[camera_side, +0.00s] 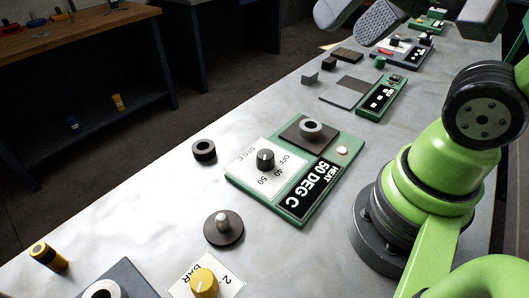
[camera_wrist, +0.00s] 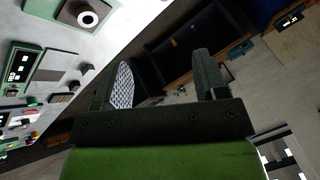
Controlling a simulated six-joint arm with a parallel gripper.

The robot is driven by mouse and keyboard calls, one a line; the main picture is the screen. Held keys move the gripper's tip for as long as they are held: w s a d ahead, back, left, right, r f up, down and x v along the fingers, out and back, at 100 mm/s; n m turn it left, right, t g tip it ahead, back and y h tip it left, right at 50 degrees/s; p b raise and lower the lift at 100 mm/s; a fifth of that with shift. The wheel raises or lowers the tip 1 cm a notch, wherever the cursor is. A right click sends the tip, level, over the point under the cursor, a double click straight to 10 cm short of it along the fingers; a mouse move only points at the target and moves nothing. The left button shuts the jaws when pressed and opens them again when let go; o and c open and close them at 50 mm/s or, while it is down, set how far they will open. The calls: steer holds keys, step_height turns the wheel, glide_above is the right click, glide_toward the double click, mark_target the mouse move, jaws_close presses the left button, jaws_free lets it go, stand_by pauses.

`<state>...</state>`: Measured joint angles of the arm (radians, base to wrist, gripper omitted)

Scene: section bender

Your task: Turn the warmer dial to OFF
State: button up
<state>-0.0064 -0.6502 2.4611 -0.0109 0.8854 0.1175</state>
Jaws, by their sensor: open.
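The warmer (camera_side: 296,206) is a green panel near the middle of the side view. Its black dial (camera_side: 265,159) sits on a white plate marked OFF, 40 and 50; I cannot clearly tell where its pointer aims. The display (camera_side: 307,189) reads HEAT 50 DEG C. My gripper (camera_wrist: 163,58) is open and empty, with its fingers wide apart in the wrist view. In the side view its grey fingers are partly cut off at the top edge, well away from the dial. The dial does not show in the wrist view.
A metal ring (camera_side: 311,128) sits on the warmer's dark plate beside the dial. A loose dark ring (camera_side: 204,150), a round base with a knob (camera_side: 223,227) and a yellow dial (camera_side: 204,281) are nearby. Another green unit (camera_side: 382,97) stands farther back. Bench left of the warmer is mostly clear.

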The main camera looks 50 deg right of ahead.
steer(key=w+f+m+g, duration=0.3)
steer(key=w+f+m, duration=0.1)
steer(key=w+m, duration=0.15)
steer(key=m+g+h, duration=0.2)
steer(key=m+g, duration=0.2)
steer(key=m, duration=0.5)
glide_toward(264, 154)
steer(key=shift+d+f, duration=0.15)
steer(key=shift+f, duration=0.45)
step_height(264, 154, down, 9)
steer(key=shift+s+f, duration=0.1)
steer(key=shift+s, duration=0.05)
steer(key=c, duration=0.9)
